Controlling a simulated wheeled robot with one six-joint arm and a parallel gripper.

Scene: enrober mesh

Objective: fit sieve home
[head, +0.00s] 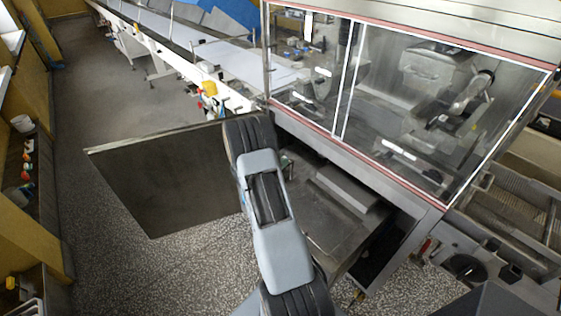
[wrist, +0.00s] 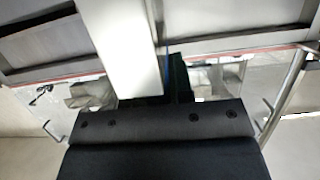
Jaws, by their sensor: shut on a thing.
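My gripper shows in the wrist view as a dark housing with dark fingers (wrist: 180,80) beyond it. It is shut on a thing. A pale flat metal piece (wrist: 125,45) runs from the top edge down to the fingers and seems to be what is held. I cannot tell whether it is the sieve. In the head view my grey arm reaches up to the machine's left corner, and the fingers are hidden behind it. The machine (head: 300,120) has an open bay under its windows, with a grey metal block (head: 345,185) in it. No sieve mesh is clearly visible.
A long white conveyor (head: 230,62) runs behind. Glass windows (head: 415,100) sit above the bay. Speckled floor (head: 110,90) is open at left. Shelves line the left wall.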

